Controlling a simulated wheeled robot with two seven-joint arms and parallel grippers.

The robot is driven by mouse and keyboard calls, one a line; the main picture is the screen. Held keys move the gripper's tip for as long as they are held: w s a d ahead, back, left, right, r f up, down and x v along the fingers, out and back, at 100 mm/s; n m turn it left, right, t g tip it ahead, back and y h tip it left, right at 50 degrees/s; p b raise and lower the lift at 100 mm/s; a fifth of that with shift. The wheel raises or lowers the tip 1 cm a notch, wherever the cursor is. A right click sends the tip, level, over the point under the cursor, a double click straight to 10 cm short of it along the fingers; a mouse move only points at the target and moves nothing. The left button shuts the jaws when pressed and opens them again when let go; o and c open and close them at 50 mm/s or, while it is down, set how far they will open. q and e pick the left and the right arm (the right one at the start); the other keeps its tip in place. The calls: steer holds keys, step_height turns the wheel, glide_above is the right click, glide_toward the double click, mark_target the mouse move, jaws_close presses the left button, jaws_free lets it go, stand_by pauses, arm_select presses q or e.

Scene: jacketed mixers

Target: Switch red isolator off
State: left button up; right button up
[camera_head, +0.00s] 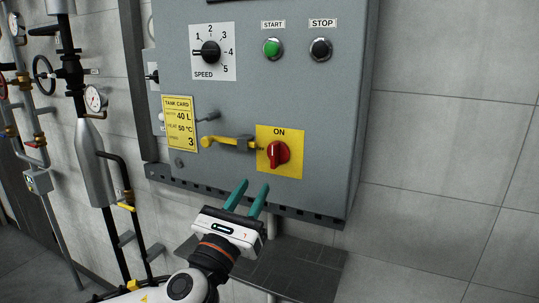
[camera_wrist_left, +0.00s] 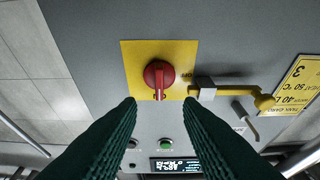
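The red isolator (camera_head: 278,154) is a round rotary knob with a raised grip on a yellow plate (camera_head: 293,168) low on the grey panel. Its grip points up at the ON label. In the left wrist view, upside down, the red isolator (camera_wrist_left: 157,73) shows its grip pointing down the picture, with a partly hidden label beside it. My left gripper (camera_head: 250,186) is below and left of the plate, its green fingers apart and empty. In the left wrist view the open fingers (camera_wrist_left: 159,102) straddle the line of the knob, not touching it. My right gripper is out of view.
A yellow lever (camera_head: 220,141) with a grey block sits just left of the isolator, its tip reaching the yellow plate. Above are the speed dial (camera_head: 210,52), green START button (camera_head: 272,48) and black STOP button (camera_head: 320,49). A tank card (camera_head: 180,124) hangs left. Pipes stand farther left.

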mark_target(272, 157)
arm_select(q)
steer(key=p+x, duration=0.2)
steer(key=x, duration=0.6)
steer(key=shift+d+r, duration=0.1)
steer(key=shift+w+d+r+p, duration=0.15)
steer(key=shift+w+p, duration=0.15)
steer(key=shift+w, duration=0.2)
jaws_close()
